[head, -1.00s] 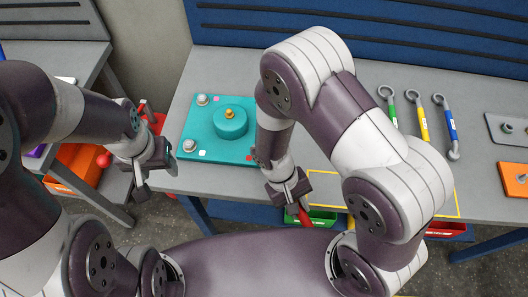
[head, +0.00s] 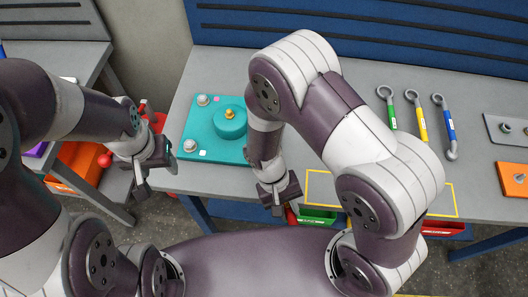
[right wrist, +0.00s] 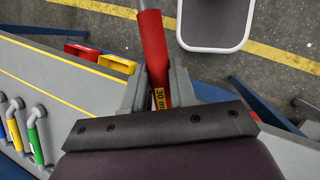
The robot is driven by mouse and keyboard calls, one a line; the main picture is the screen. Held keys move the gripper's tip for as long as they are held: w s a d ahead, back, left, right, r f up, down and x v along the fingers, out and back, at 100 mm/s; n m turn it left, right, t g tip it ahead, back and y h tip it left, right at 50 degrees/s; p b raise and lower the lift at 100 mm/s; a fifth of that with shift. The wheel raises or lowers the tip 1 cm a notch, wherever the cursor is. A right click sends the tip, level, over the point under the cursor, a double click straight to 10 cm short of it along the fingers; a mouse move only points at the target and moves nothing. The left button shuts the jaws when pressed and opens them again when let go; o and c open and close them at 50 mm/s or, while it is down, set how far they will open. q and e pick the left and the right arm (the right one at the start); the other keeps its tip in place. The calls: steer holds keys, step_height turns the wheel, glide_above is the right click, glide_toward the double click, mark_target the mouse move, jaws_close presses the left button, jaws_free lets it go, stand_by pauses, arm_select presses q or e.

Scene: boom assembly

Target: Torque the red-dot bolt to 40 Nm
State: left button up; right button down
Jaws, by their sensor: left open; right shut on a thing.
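The teal plate (head: 205,148) lies on the table with a raised round boss (head: 230,122) and grey bolts at its left corners. Pink and white dots show on it; no red dot shows now, as my right arm covers the plate's right side. My right gripper (head: 281,208) is shut on a red-handled wrench (right wrist: 152,50) at the table's front edge. The handle has a yellow label that seems to read 30; its working end is out of view. My left gripper (head: 150,182) is open and empty, left of the plate.
Green (head: 387,108), yellow (head: 416,117) and blue (head: 446,127) wrenches lie on the table at right. A yellow outline (head: 310,188) marks the table's front. Green (head: 318,216) and red (head: 445,229) bins hang below. An orange block (head: 513,178) sits far right.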

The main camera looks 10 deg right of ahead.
steer(key=shift+a, duration=0.1)
steer(key=shift+s+a+m, duration=0.15)
steer(key=shift+a+m, duration=0.45)
steer(key=shift+a, duration=0.4)
steer(key=shift+d+p, duration=0.1)
steer(key=shift+p, duration=0.2)
steer(key=shift+d+n, duration=0.5)
steer(key=shift+d, duration=0.3)
steer(key=shift+r+p, duration=0.15)
steer(key=shift+p, duration=0.2)
steer(key=shift+r+p, duration=2)
steer(key=shift+r, duration=0.05)
